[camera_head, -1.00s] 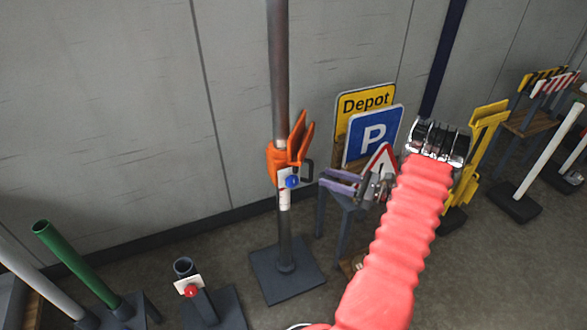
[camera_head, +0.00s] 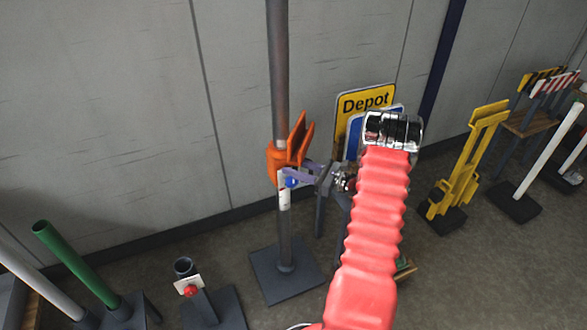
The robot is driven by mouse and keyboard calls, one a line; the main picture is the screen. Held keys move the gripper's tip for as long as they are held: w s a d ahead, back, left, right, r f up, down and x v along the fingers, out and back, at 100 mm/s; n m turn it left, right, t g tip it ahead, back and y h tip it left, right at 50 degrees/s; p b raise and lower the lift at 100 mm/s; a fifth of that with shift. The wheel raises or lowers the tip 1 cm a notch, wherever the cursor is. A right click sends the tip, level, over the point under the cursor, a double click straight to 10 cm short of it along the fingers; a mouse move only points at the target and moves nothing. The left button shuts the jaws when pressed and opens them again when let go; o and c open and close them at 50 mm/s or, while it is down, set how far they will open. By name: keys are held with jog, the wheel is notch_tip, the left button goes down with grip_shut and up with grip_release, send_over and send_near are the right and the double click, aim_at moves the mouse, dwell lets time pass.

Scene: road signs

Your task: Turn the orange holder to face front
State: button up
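The orange holder (camera_head: 283,162) is clamped around a grey vertical pole (camera_head: 279,75) in the middle. Its two upright prongs lean to the right. A blue knob (camera_head: 291,183) and a white label sit just below it. My gripper (camera_head: 300,173) reaches in from the right, its purple-grey fingers over the right side of the holder. The fingers look apart, one above the other, around the place of the holder's small dark handle. The handle is mostly hidden behind the fingers, so contact is unclear.
The pole stands on a dark square base (camera_head: 287,270). Behind my arm are a yellow Depot sign (camera_head: 364,103) and a partly hidden blue sign. A short holder with a red knob (camera_head: 191,291) and a green tube (camera_head: 72,262) stand lower left. Yellow stands (camera_head: 466,165) are at right.

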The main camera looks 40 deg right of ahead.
jog(key=shift+w, duration=0.15)
jog(key=shift+c, duration=0.3)
grip_shut()
